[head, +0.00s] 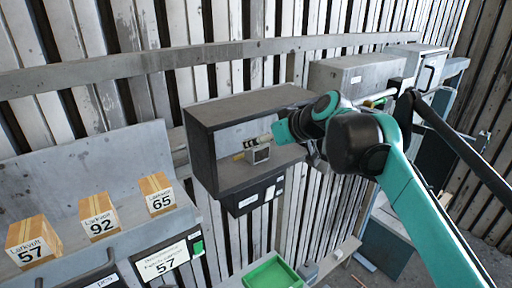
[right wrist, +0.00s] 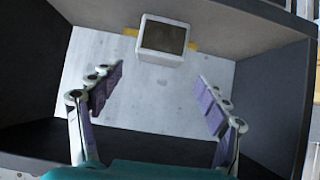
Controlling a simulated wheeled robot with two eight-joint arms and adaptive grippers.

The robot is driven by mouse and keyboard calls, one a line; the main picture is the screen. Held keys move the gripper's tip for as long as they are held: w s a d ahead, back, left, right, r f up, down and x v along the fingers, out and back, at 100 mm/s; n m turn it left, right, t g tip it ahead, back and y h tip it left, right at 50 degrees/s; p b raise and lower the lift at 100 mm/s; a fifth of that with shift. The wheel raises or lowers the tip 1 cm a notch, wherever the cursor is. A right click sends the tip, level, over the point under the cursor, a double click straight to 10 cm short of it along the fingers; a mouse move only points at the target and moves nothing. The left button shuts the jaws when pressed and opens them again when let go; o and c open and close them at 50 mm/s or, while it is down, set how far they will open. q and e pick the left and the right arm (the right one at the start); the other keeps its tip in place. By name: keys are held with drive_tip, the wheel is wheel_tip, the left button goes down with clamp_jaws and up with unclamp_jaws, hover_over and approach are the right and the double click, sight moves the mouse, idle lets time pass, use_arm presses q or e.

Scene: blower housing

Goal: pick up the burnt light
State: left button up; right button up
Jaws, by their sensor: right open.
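The light (head: 257,154) is a small pale block with a dark square face. It sits inside an open-fronted grey housing (head: 214,155) on the wall. In the right wrist view the light (right wrist: 163,38) is on the housing's pale inner back panel, with yellow marks on both sides. My right gripper (right wrist: 158,97) is open and empty, its two purple-padded fingers spread apart. The light lies beyond the fingertips, roughly centred between them and not touched. In the head view my right arm reaches to the housing's right side, and the wrist hides part of the opening.
The housing's walls (right wrist: 268,48) surround the gripper closely. Left of it, a grey shelf carries several labelled cartons (head: 98,216). A green tray (head: 272,273) is below. A grey box (head: 355,76) is mounted farther right along the wall.

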drive_tip(key=x, duration=0.1)
drive_tip(key=p+x, duration=0.1)
drive_tip(key=x, duration=0.2)
drive_tip(key=shift+w+d+f, duration=0.1)
drive_tip(key=shift+d+f, duration=0.15)
drive_tip(key=shift+f, duration=0.25)
drive_tip(key=shift+w+a+f, duration=0.1)
drive_tip(key=shift+a+f, duration=0.05)
drive_tip(key=c, duration=1.3)
